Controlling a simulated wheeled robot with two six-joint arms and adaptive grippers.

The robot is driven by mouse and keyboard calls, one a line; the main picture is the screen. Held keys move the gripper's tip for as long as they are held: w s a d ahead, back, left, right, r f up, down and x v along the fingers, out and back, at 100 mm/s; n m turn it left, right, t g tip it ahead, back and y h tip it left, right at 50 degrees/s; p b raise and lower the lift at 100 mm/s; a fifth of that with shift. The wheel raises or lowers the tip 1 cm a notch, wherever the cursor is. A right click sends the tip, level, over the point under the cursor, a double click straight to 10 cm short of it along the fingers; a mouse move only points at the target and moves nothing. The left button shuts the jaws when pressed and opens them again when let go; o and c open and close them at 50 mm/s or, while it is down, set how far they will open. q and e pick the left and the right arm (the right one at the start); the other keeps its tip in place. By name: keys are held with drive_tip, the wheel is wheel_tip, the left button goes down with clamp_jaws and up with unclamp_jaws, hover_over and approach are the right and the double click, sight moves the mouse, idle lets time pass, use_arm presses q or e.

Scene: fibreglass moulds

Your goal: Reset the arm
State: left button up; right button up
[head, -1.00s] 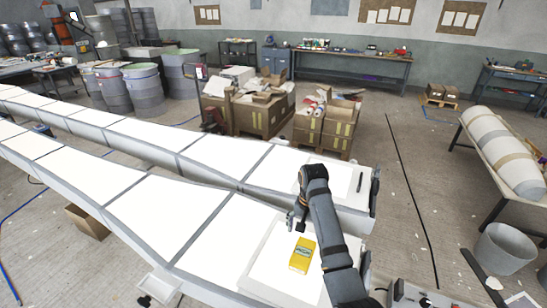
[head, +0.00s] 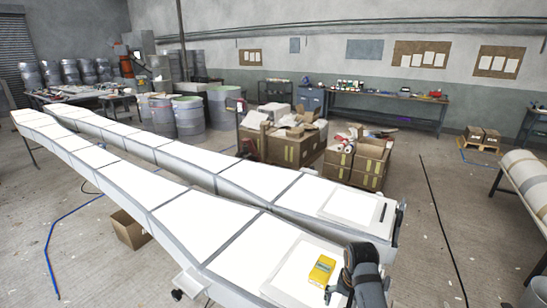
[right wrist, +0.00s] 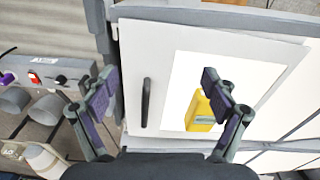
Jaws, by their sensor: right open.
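My right arm comes in at the bottom right of the head view, and its gripper (head: 334,292) is partly cut off there, close beside a yellow packet. In the right wrist view my right gripper (right wrist: 157,84) has its two fingers wide apart with nothing between them. The yellow packet (head: 322,268) lies on a white sheet at the near end of the long white mould. It also shows in the right wrist view (right wrist: 201,112), partly behind the right-hand finger. My left gripper is not in view.
Two long white moulds (head: 165,195) run to the back left. A dark slim bar (head: 383,212) lies on the farther mould's end. Cardboard boxes (head: 370,160) and drums (head: 188,118) stand behind. A control panel (right wrist: 45,78) is at the wrist view's left.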

drive_tip(key=shift+n+t, duration=0.3)
drive_tip(key=shift+n, duration=0.2)
drive_tip(key=s, duration=0.1)
drive_tip(key=s+d+f, duration=0.1)
drive_tip(key=s+f, duration=0.1)
drive_tip(key=s, duration=0.1)
drive_tip(key=shift+s+d+f, duration=0.1)
drive_tip(key=shift+d, duration=0.2)
drive_tip(key=s+d+r+n+t, duration=0.2)
drive_tip(key=s+n, duration=0.3)
drive_tip(key=s, duration=1.2)
wheel_tip(320, 180, down, 34)
drive_tip(key=s+d+b, duration=0.2)
drive_tip(key=d+b, duration=0.1)
drive_tip(key=b, duration=0.5)
use_arm(q)
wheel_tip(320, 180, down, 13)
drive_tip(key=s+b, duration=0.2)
drive_tip(key=b, duration=0.3)
use_arm(e)
drive_tip(key=s+f+g, duration=0.2)
drive_tip(key=s+f, duration=1.6)
drive_tip(key=f, duration=0.4)
drive_tip(key=shift+s+d+h, duration=0.3)
drive_tip(key=shift+s+d, duration=0.05)
drive_tip(key=shift+s, duration=0.05)
